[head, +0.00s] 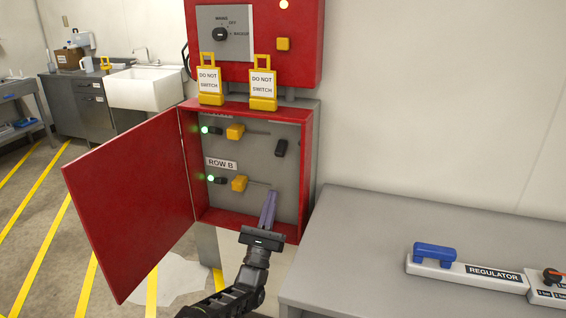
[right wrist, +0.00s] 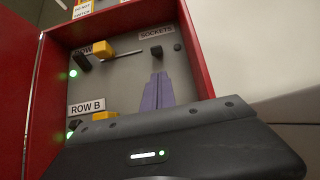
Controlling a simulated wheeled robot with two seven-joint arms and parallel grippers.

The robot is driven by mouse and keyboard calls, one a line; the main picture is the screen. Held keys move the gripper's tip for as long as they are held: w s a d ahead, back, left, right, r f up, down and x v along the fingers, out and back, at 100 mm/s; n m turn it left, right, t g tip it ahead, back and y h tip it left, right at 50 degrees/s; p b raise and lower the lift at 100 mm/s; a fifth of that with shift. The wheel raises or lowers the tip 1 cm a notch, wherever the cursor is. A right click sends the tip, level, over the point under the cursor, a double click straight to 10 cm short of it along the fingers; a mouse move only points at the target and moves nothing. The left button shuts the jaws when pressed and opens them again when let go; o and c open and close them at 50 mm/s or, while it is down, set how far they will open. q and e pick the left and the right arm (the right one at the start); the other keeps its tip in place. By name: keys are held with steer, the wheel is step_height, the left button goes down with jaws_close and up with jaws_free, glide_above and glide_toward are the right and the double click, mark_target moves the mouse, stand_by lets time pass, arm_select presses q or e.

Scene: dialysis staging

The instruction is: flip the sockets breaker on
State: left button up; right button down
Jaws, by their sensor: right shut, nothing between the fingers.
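The open red breaker cabinet (head: 311,165) holds a grey panel. The sockets breaker shows as a black lever (head: 281,148) at the panel's upper right. In the right wrist view the black lever (right wrist: 156,51) sits just under the SOCKETS label (right wrist: 157,33). A small dark round part (right wrist: 178,47) is beside it, unlit. My right gripper (head: 270,195) is shut and empty, its purple fingers pointing up inside the cabinet's lower right, below the lever. In the right wrist view the fingertips (right wrist: 160,75) look apart from the lever. My left gripper is out of view.
Two other breakers carry yellow blocks (head: 235,131) (head: 239,183) and lit green lamps (head: 204,130) (head: 210,178). The red door (head: 135,200) stands open left. Yellow DO NOT SWITCH tags (head: 209,82) (head: 262,86) stand above. A grey table (head: 360,230) is at right.

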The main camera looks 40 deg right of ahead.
mark_target(281, 148)
steer(key=p+x, duration=0.1)
steer(key=x, duration=0.9)
steer(key=shift+p, duration=0.3)
